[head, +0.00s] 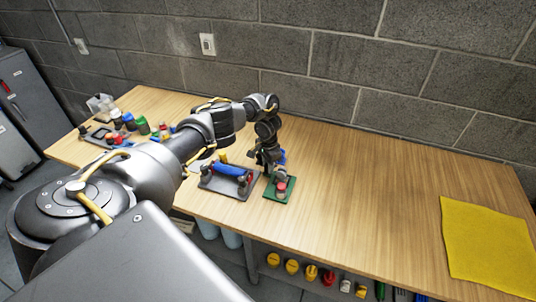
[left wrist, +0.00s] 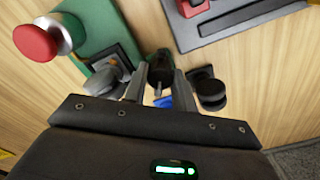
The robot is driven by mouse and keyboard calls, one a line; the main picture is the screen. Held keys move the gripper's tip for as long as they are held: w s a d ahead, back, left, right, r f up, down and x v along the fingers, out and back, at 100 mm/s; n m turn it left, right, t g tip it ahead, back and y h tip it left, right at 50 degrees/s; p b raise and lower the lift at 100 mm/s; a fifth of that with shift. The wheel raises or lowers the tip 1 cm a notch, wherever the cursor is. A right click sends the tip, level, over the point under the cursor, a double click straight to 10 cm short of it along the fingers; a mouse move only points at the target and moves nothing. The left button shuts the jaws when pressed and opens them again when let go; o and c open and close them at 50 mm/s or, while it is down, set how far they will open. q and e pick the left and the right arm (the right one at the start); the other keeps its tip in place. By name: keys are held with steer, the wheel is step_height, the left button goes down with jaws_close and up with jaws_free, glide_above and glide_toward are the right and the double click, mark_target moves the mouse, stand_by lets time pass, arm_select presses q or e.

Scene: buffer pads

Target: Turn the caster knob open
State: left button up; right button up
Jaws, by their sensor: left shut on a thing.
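A green base (head: 278,190) lies on the table near its front edge, with a red round knob (head: 281,187) on a silver stem. In the left wrist view the green base (left wrist: 92,22) is at the upper left, with the red knob (left wrist: 35,43) beside it. My left gripper (head: 268,163) points down at the back of this base. In the wrist view its two fingers (left wrist: 160,88) are around a small dark knob-like part (left wrist: 160,64) beside the base. The fingers hide much of that part, so its turn angle is unclear. My right gripper is out of view.
A dark grey plate (head: 228,188) with a blue bar (head: 231,170) stands just left of the green base. Several bottles and blocks (head: 125,123) stand at the table's left end. A yellow cloth (head: 488,245) lies at the right. The middle of the table is clear.

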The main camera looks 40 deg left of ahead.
arm_select(q)
steer(key=n+p, duration=0.1)
steer(key=n, duration=0.2)
steer(key=shift+r+p, duration=0.1)
steer(key=shift+p, duration=0.2)
steer(key=shift+n+p, duration=0.45)
steer(key=shift+n, duration=0.75)
steer(key=o, duration=1)
step_height(320, 180, up, 11)
steer(key=p, duration=0.4)
